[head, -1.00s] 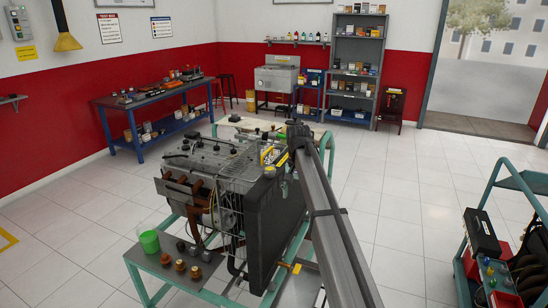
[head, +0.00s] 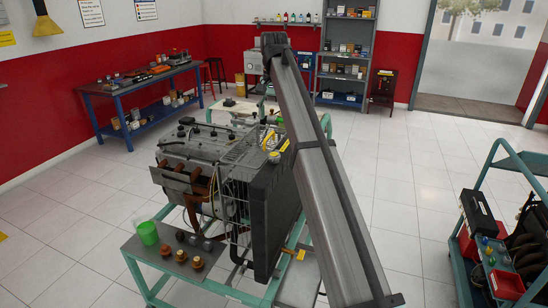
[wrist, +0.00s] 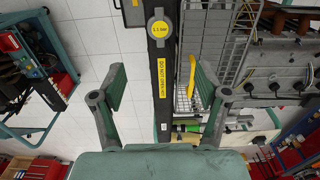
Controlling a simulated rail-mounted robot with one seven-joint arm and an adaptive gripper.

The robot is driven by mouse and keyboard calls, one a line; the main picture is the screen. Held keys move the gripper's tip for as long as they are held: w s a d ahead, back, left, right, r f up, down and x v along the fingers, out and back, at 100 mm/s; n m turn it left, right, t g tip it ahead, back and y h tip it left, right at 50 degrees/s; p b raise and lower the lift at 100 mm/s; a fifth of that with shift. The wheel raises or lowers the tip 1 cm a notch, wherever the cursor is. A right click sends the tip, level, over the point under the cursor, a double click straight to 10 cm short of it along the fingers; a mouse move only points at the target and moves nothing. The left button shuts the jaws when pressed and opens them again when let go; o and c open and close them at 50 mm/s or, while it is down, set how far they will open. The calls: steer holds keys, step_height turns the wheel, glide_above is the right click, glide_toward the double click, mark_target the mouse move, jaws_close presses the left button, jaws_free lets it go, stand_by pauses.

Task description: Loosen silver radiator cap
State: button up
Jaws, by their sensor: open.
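The silver radiator cap (wrist: 160,28) is round and grey with a yellow "1.1 bar" label. It sits on the black top of the radiator (wrist: 160,60) in the wrist view. In the head view the cap (head: 274,157) is a small spot on top of the dark radiator (head: 272,215) at the engine's front. My gripper (wrist: 158,80) is open and empty. Its two fingers lie on either side of the radiator's top strip in the picture, and the cap appears above and between the fingertips, apart from them. In the head view my gripper is hidden.
The engine (head: 200,150) stands on a green frame. A yellow handle-like piece (wrist: 191,75) shows near the right finger. A tool cart (head: 500,180) stands at right; floor between is clear.

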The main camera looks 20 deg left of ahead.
mark_target(274, 154)
step_height(274, 154, down, 13)
steer(key=p, duration=0.3)
steer(key=shift+f+p, duration=0.2)
steer(key=shift+p, duration=0.15)
steer(key=shift+c, duration=0.3)
steer(key=c, duration=1.1)
